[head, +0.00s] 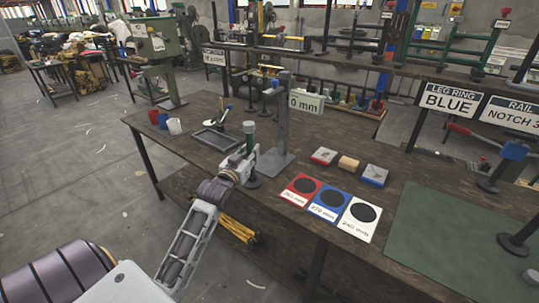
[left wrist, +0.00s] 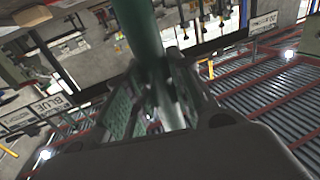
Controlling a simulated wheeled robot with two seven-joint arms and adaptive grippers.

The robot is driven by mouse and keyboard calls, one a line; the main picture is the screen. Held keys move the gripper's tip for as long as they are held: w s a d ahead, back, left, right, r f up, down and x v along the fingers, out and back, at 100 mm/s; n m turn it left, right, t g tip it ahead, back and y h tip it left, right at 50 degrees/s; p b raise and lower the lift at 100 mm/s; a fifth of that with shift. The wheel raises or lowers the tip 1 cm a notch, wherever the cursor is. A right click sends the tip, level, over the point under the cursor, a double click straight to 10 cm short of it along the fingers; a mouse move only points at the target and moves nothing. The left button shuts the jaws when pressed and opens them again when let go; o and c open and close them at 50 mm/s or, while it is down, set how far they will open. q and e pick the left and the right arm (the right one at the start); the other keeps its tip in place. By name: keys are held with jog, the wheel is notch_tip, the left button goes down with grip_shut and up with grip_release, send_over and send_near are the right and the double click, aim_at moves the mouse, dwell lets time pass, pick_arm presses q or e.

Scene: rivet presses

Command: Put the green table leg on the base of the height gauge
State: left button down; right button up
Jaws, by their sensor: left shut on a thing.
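The green table leg (head: 249,133) stands roughly upright in my left gripper (head: 246,160), with a dark round foot below the fingers. In the left wrist view the green leg (left wrist: 137,30) runs between the fingers of my left gripper (left wrist: 150,120), which is shut on it. The height gauge (head: 281,118) is a grey column with a sign reading "0 mm" (head: 307,101). Its flat grey base (head: 272,163) is just right of the leg. The foot is close to the base's front left edge; I cannot tell whether it touches. My right gripper is not in view.
Red, blue and white cards with black circles (head: 328,200) lie right of the gauge. Small blocks (head: 348,162) lie behind them. A dark tray (head: 215,140) and cups (head: 174,126) are at the left. A green mat (head: 440,235) covers the right side.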

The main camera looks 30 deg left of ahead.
pick_arm(q)
jog(key=w+a, duration=0.3)
jog(key=w, duration=1.4)
jog(key=shift+w+b, duration=0.25)
jog(key=shift+b, duration=0.05)
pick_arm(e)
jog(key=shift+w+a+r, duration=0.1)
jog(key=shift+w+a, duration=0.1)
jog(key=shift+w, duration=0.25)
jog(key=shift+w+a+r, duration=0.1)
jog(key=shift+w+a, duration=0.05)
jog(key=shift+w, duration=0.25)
pick_arm(q)
jog(key=shift+a, duration=0.1)
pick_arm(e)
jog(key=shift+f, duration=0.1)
pick_arm(q)
notch_tip(320, 180, down, 3)
jog(key=shift+f, duration=0.2)
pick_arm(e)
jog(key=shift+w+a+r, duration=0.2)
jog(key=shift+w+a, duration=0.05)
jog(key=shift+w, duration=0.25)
pick_arm(q)
jog(key=shift+f, duration=0.1)
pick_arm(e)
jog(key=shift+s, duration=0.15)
